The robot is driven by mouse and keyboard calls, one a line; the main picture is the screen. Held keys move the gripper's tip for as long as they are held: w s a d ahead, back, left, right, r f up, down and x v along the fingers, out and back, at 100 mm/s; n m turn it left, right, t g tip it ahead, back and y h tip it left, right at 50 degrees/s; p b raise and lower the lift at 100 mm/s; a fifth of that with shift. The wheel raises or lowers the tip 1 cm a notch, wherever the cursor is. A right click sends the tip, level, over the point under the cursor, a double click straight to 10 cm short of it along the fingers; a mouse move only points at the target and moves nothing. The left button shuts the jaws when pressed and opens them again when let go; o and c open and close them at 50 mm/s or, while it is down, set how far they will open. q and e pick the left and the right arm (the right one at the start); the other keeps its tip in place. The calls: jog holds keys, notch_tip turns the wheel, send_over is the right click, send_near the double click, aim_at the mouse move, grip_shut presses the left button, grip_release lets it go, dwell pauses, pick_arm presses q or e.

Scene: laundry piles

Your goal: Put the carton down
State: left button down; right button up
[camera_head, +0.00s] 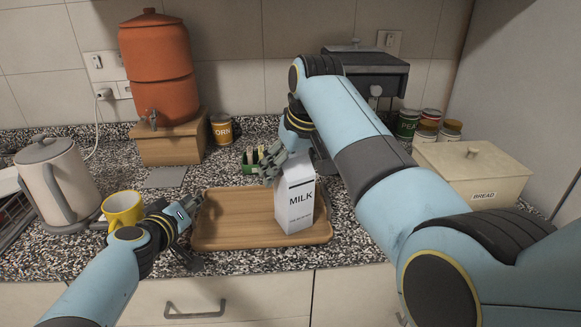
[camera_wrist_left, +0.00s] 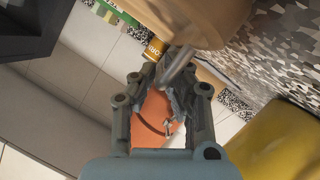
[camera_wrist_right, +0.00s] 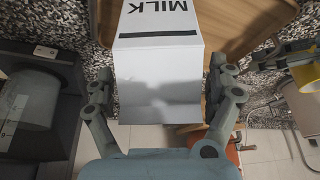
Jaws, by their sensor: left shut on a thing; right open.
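The white milk carton (camera_head: 297,200), lettered MILK, stands upright on the right part of the wooden tray (camera_head: 225,238). My right gripper (camera_head: 272,168) is open at the carton's upper back. In the right wrist view the carton (camera_wrist_right: 160,85) lies between its spread fingers (camera_wrist_right: 160,95), with a narrow gap on each side. My left gripper (camera_head: 187,235) is at the tray's left end. In the left wrist view its fingers (camera_wrist_left: 170,75) are shut on a grey bar at the edge of the tray (camera_wrist_left: 190,15), which looks like the tray's handle.
A yellow mug (camera_head: 122,212) and a kettle (camera_head: 58,183) stand left of the tray. A green item (camera_head: 250,160) and an orange can (camera_head: 221,129) are behind it. A bread box (camera_head: 473,170), several cans and a dark appliance (camera_head: 365,72) stand at the right and back. The tray's left half is bare.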

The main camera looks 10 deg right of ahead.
jog(key=v, duration=0.7)
jog(key=shift+s+r, duration=0.15)
jog(key=shift+r, duration=0.05)
pick_arm(q)
jog(key=c, duration=1.3)
grip_release()
jog(key=shift+c, duration=0.2)
jog(key=shift+s, duration=0.1)
